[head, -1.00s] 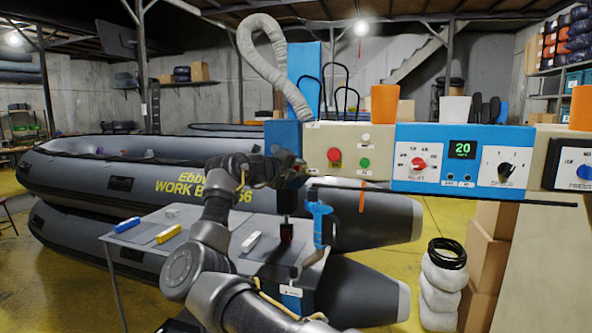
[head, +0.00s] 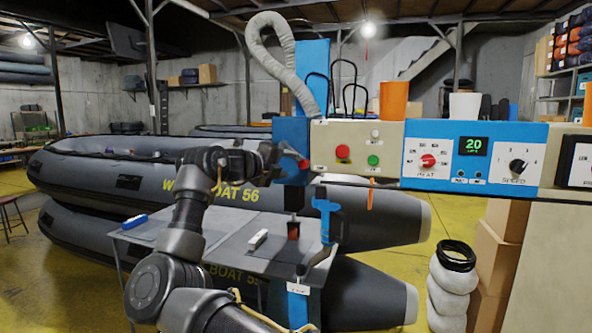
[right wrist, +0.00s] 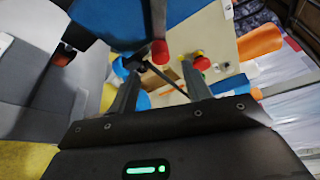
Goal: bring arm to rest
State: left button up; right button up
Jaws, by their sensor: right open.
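My right arm reaches up from the bottom of the head view. Its right gripper (head: 272,157) is at the left end of the machine's blue housing (head: 291,133), near a red knob (head: 303,164). In the right wrist view, the two fingers of the right gripper (right wrist: 162,82) stand apart with nothing held between them. I cannot tell whether the fingers touch the housing. My left gripper is not in view.
The control panel (head: 431,160) extends right, with a green display. Grey inflatable boats (head: 100,178) lie behind.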

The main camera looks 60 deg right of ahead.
jog(key=shift+w+a+r, duration=0.1)
jog(key=shift+a+r, duration=0.05)
jog(key=shift+a, duration=0.9)
